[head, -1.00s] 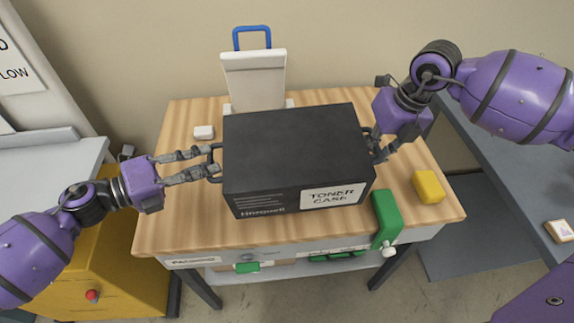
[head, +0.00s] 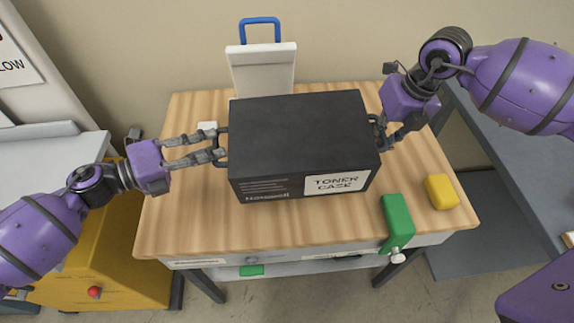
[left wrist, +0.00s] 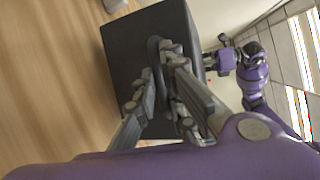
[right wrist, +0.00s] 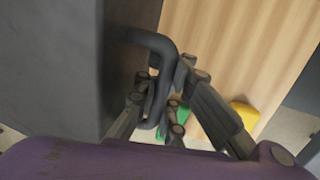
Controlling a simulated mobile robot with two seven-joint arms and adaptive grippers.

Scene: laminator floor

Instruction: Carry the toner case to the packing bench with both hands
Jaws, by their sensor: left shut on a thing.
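The toner case (head: 300,135) is a black box with a white label, level over the wooden top of the packing bench (head: 190,225). Whether it touches the top or hangs just above it I cannot tell. My left gripper (head: 222,150) is shut on the handle at the case's left side; the left wrist view shows this handle (left wrist: 154,55) between the fingers. My right gripper (head: 380,132) is at the right side. In the right wrist view its fingers close around the right handle (right wrist: 160,50).
A green object (head: 397,220) is at the bench's front edge, beside a yellow block (head: 441,191). The front left of the top is clear.

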